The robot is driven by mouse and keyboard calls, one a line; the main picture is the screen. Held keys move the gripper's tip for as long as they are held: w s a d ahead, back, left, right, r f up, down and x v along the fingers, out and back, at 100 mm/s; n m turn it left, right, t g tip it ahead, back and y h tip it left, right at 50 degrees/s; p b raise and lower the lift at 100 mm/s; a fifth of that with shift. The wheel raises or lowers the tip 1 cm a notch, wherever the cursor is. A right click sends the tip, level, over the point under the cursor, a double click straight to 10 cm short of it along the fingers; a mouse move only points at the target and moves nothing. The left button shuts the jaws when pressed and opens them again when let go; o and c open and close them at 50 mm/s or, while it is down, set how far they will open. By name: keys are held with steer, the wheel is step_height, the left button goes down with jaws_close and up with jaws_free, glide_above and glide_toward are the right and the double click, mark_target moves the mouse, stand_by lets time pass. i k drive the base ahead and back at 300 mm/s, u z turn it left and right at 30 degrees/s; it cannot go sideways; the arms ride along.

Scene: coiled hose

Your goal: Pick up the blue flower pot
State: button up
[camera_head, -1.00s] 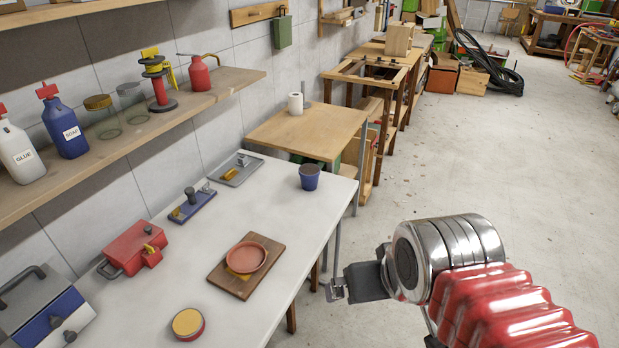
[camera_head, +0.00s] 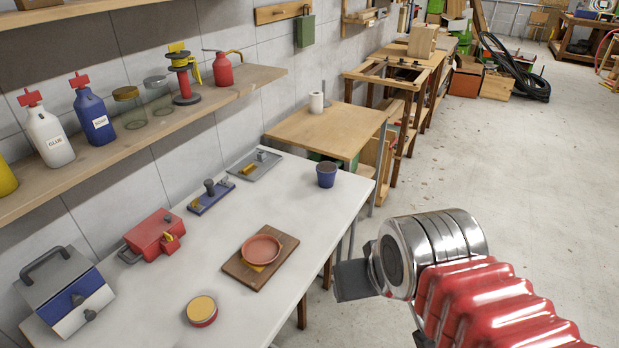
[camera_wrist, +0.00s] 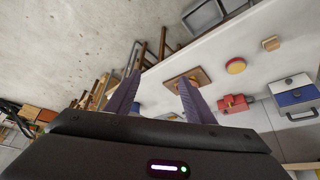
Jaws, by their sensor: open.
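The blue flower pot (camera_head: 326,174) stands upright near the far right corner of the white table (camera_head: 210,247) in the head view. It looks like a small dark blue cup with a dark inside. My gripper (camera_head: 352,281) is to the right of the table, beside its edge and apart from the pot; its fingers are mostly hidden in the head view. In the wrist view my gripper (camera_wrist: 155,98) shows two purple fingers spread apart with nothing between them.
On the table are a wooden board (camera_head: 240,269) with a terracotta dish (camera_head: 261,249), a round yellow-topped tin (camera_head: 202,311), a red box (camera_head: 155,235), a blue-and-white toolbox (camera_head: 70,296) and a grey tray (camera_head: 255,165). A shelf (camera_head: 150,130) with bottles hangs above.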

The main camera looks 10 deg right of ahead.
mark_target(326, 172)
steer(key=u, duration=4.75)
steer(key=k, duration=0.65)
steer(key=u, duration=0.15)
